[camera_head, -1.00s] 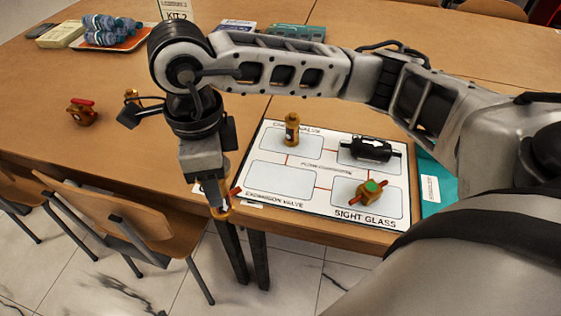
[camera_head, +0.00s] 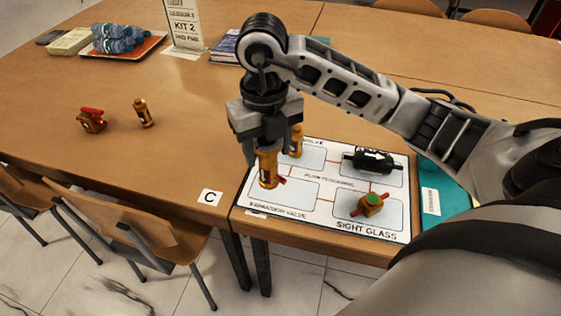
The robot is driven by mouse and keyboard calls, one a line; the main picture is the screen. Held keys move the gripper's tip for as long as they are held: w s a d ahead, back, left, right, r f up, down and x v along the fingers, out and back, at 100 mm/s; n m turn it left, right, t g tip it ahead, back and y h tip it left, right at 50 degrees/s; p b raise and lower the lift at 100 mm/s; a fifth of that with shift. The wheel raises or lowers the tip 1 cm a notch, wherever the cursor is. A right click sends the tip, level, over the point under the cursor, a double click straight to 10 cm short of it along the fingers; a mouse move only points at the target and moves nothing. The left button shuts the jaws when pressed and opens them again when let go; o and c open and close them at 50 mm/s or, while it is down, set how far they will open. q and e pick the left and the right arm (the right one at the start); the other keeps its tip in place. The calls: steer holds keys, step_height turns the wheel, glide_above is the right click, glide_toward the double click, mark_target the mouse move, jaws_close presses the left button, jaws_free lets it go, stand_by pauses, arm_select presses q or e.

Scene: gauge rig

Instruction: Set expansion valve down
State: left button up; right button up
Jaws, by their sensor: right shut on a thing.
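My right gripper (camera_head: 268,150) is shut on a brass expansion valve (camera_head: 268,170), which hangs upright below the fingers. The valve shows in front of the upper left part of the box labelled EXPANSION VALVE (camera_head: 290,194) on the white board (camera_head: 325,226). A small red-orange part shows at its right side. I cannot tell whether its lower end touches the board. My left gripper is not in view.
On the board stand a brass fitting (camera_head: 297,140) behind the gripper, a black cylinder (camera_head: 372,160) and a green-topped sight glass (camera_head: 371,204). A red-handled valve (camera_head: 92,120) and another brass fitting (camera_head: 144,112) stand on the left table. A card marked C (camera_head: 210,197) lies near the front edge.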

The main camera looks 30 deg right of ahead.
steer(key=w+d+f, duration=0.1)
steer(key=f, duration=0.2)
steer(key=d+f, duration=0.2)
steer(key=f, duration=0.1)
steer(key=w+d+f, duration=0.1)
steer(key=f, duration=0.2)
steer(key=shift+w+d+f, duration=0.2)
steer(key=shift+w+d, duration=0.05)
steer(key=shift+w, duration=0.1)
steer(key=o, duration=1.1)
steer(key=shift+o, duration=0.2)
